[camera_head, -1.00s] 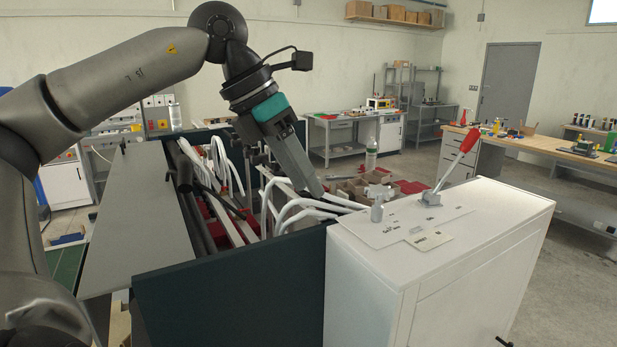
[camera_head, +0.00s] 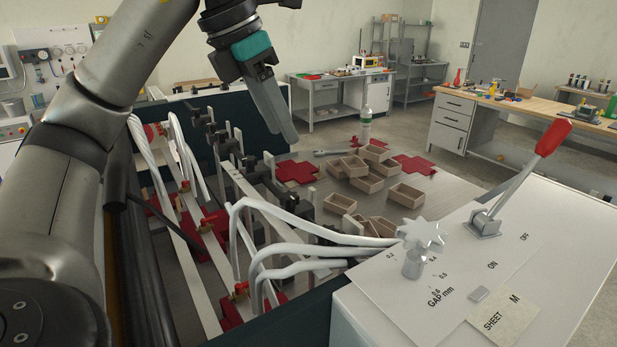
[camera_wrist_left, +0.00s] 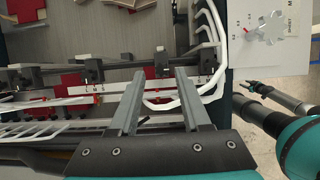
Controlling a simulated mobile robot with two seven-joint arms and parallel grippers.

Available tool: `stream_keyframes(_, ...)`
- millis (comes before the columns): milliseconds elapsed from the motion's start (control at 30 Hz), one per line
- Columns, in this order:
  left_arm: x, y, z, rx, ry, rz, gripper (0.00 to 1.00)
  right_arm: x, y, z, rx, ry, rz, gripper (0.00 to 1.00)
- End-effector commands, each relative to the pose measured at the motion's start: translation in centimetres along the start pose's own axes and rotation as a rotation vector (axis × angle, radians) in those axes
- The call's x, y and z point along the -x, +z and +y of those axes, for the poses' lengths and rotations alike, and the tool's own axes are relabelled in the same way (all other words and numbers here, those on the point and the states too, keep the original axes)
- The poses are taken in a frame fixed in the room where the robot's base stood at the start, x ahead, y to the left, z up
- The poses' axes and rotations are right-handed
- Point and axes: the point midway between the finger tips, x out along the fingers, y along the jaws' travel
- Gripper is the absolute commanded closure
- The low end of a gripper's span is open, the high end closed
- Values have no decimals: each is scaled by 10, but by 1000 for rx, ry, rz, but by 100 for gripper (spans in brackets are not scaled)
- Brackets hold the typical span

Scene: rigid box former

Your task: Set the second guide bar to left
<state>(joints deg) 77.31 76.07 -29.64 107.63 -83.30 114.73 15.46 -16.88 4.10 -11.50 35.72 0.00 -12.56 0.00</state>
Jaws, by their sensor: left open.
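The box former's guide bars are long pale rails in the open machine bed; one bar (camera_head: 254,199) runs through the middle, another (camera_head: 180,232) farther left. Red and black clamps sit along them. I cannot tell which is the second guide bar. My left gripper (camera_head: 287,138) hangs above the far part of the bed, fingers down. In the left wrist view its two grey fingers (camera_wrist_left: 160,74) are apart with nothing between them; a pale rail (camera_wrist_left: 108,88) and white bent tubes show beyond. My right arm's teal and dark end (camera_wrist_left: 301,145) shows at the right; its jaws are unclear.
A white cabinet (camera_head: 375,315) stands at the right front with a star knob (camera_head: 421,236), a GAP mm scale and a red-handled lever (camera_head: 553,138). White bent tubes (camera_head: 300,228) arch over the bed's near side. Small cardboard boxes (camera_head: 407,195) and red blanks (camera_head: 297,171) lie behind.

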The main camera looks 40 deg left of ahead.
Motion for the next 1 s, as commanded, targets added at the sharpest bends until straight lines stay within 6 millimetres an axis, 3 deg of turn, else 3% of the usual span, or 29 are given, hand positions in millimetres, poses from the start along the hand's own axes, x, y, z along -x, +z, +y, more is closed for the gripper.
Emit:
stream_keyframes(267,-18,0,-1,-5,5,3,52,-13,13,4,3,5,-18,50)
stream_keyframes(467,-59,-1,-1,-4,4,6,52,-32,17,6,4,8,-22,50)
stream_keyframes(700,-107,-1,0,-4,6,6,52,-38,15,6,3,9,-18,50)
stream_keyframes(1000,-146,1,0,-4,6,2,52,-40,12,7,3,9,-13,50)
